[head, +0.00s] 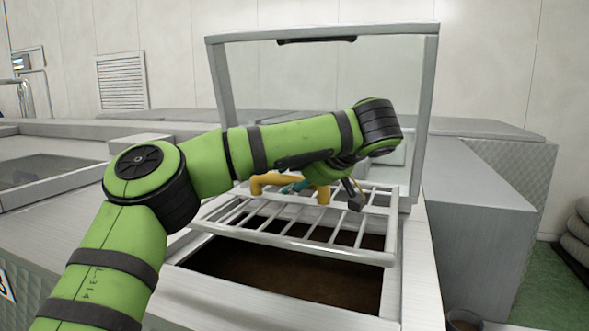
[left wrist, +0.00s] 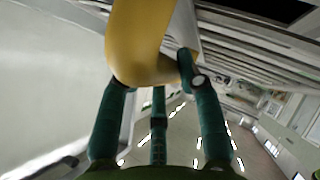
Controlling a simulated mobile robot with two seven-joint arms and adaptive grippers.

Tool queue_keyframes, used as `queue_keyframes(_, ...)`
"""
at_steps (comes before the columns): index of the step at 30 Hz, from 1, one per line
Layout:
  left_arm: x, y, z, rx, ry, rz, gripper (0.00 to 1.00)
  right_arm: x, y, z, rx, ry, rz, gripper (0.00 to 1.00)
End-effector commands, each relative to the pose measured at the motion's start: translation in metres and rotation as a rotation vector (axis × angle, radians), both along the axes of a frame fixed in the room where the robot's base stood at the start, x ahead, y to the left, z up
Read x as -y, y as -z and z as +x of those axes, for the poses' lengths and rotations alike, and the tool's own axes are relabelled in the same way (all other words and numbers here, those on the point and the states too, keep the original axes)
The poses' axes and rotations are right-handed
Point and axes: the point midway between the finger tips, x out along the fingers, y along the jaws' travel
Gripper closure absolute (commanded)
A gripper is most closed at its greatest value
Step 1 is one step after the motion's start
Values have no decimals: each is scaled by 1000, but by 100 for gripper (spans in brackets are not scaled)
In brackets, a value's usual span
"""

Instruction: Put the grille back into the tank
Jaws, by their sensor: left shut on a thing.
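The metal grille (head: 290,248), a frame with several parallel bars, is over the rear part of the tank opening. Its yellow handle (head: 323,190) stands up from it. My left gripper (head: 297,185) is shut on the handle; its teal fingers are partly hidden by my green arm. In the left wrist view the fingers (left wrist: 158,80) close around the yellow handle (left wrist: 135,45), with the grille bars (left wrist: 235,50) beside it. The tank (head: 415,270) is open in front, with dark brown contents (head: 290,283). I cannot tell whether the grille touches the rim. My right gripper is not in view.
A clear lid with a metal frame (head: 432,85) stands raised behind the opening. A grey metal housing (head: 478,215) is at the right. A small container (head: 465,318) shows at the lower right. Another covered tank (head: 45,172) is at the left.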

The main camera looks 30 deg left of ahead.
Motion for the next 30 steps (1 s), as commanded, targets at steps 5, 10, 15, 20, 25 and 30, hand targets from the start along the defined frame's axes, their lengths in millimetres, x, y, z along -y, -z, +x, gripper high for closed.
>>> queue_keyframes(5,-1,14,3,6,0,1,100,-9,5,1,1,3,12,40)
queue_keyframes(10,-1,28,6,6,0,2,100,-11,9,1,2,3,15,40)
queue_keyframes(15,-2,42,7,6,0,1,100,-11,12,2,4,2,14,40)
queue_keyframes(20,-2,55,9,6,0,2,100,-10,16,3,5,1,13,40)
queue_keyframes(25,-2,72,10,7,0,2,100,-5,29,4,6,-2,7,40)
queue_keyframes(30,-2,82,10,8,0,2,100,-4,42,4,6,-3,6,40)
